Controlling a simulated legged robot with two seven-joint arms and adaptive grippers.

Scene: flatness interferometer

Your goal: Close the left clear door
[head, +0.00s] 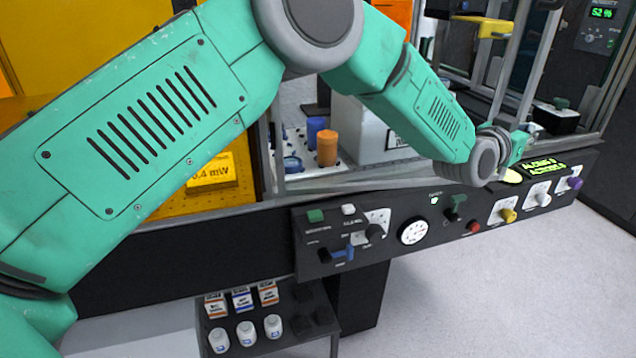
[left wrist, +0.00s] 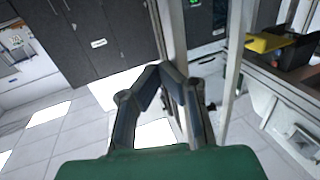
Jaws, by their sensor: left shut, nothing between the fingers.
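Grey upright frame bars stand at the upper right of the head view, and one of them looks like the edge of a clear door (head: 541,62); I cannot tell for sure which panel is the left door. In the left wrist view a grey upright bar (left wrist: 173,28) rises just behind the fingertips. My left gripper (head: 520,146) is at the enclosure's front, above the control panel, close to the foot of the bars. Its fingers (left wrist: 167,72) meet at the tips with nothing between them. I cannot tell whether they touch the bar. My right gripper is out of view.
The control panel (head: 331,272) with knobs and buttons runs below the enclosure. An orange cylinder (head: 327,148) and a blue one (head: 316,127) stand inside. A small shelf (head: 292,342) holds boxes and white bottles. The floor (head: 480,300) at right is clear.

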